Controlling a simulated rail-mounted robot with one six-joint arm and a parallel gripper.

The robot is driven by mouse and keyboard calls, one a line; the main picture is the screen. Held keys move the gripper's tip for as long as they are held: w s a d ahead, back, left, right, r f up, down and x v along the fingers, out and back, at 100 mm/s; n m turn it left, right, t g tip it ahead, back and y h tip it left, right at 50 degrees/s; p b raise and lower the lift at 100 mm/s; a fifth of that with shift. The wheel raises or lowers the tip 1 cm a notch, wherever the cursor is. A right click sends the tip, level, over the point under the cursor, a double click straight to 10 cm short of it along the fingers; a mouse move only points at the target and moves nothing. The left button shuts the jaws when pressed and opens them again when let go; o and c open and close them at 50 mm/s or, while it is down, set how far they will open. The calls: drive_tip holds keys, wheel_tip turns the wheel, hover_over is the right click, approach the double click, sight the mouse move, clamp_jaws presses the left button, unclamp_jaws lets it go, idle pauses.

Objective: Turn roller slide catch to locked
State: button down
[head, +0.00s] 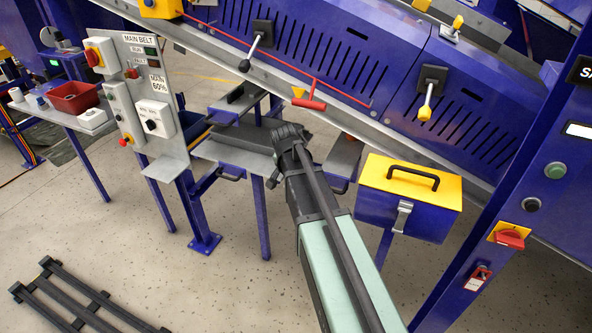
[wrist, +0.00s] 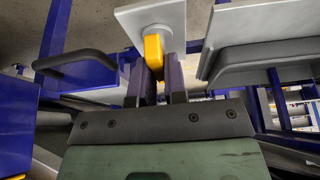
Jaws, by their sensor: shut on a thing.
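A yellow handle (wrist: 153,50) on a pale grey plate (wrist: 122,18) shows at the top middle of the wrist view. It appears to be the roller slide catch. My gripper (wrist: 157,70) is shut on it, one dark finger on each side. The handle's lower end is partly hidden between the fingers. In the head view my gripper (head: 288,132) is beside the grey slide shelf (head: 240,136) under the conveyor, and the arm hides the catch there. No lock marking shows, so I cannot tell the catch's position.
A blue box with a yellow lid (head: 410,182) stands right of my arm. The sloping blue conveyor (head: 330,50) runs above my gripper. A control panel (head: 135,90) stands to the left. In the wrist view a black handle (wrist: 75,65) and a grey tray (wrist: 265,35) flank the gripper.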

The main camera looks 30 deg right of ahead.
idle(0.3)
drive_tip(key=c, duration=1.2)
unclamp_jaws()
drive_tip(key=shift+o, duration=0.2)
drive_tip(key=p+v, duration=1)
drive_tip(key=shift+r, duration=0.35)
drive_tip(key=shift+s, duration=0.1)
drive_tip(key=s+a+f+n+g+y, duration=0.1)
drive_tip(key=s+a+n+g+y, duration=0.1)
drive_tip(key=s+a+n, duration=0.8)
drive_tip(key=s+a+y, duration=0.1)
drive_tip(key=s+a, duration=0.4)
drive_tip(key=shift+f+g+y, duration=0.15)
drive_tip(key=shift+g+y, duration=0.15)
drive_tip(key=shift+g, duration=0.1)
